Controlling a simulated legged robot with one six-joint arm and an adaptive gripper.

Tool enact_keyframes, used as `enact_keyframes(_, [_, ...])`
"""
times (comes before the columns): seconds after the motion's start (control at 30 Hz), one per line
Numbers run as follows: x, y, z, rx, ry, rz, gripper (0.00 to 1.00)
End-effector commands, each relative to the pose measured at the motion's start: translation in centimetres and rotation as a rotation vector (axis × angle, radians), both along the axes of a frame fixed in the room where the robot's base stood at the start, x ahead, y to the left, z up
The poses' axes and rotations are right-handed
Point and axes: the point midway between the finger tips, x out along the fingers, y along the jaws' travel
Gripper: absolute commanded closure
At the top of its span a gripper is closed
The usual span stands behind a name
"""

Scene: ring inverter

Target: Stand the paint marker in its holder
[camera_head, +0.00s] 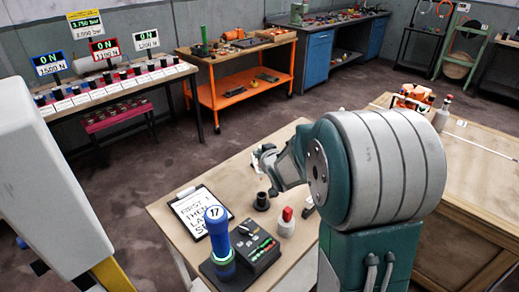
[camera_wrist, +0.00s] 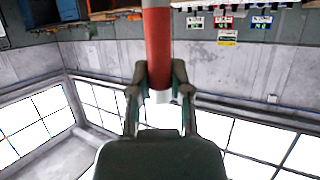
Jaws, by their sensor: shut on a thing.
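My gripper (camera_wrist: 159,82) is shut on a red cylinder with pale ends, which looks like the paint marker (camera_wrist: 158,48); it runs up out of the top of the wrist view. In the head view my gripper (camera_head: 268,160) is over the far part of the wooden table, partly behind my arm, and the marker cannot be made out there. A small black cup-like piece on a wider base, which looks like the holder (camera_head: 262,201), stands on the table just nearer than my gripper, apart from it.
A white bottle with a red cap (camera_head: 286,224), a control box (camera_head: 251,246), a blue cylinder marked 17 (camera_head: 220,245) and a clipboard (camera_head: 198,212) are on the near table (camera_head: 232,177). An orange cart (camera_head: 235,91) and a bench with signs stand beyond.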

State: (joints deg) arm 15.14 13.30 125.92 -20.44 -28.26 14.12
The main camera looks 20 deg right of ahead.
Motion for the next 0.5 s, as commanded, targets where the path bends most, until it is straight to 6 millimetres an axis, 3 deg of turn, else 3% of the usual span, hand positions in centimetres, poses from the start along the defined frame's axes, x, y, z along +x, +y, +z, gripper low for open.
enact_keyframes(0.2, [-0.1, 0.0, 0.1, 0.002, 0.004, -0.001, 1.0])
enact_keyframes(0.5, [-0.1, 0.0, -2.8, 0.004, 0.009, 0.0, 1.0])
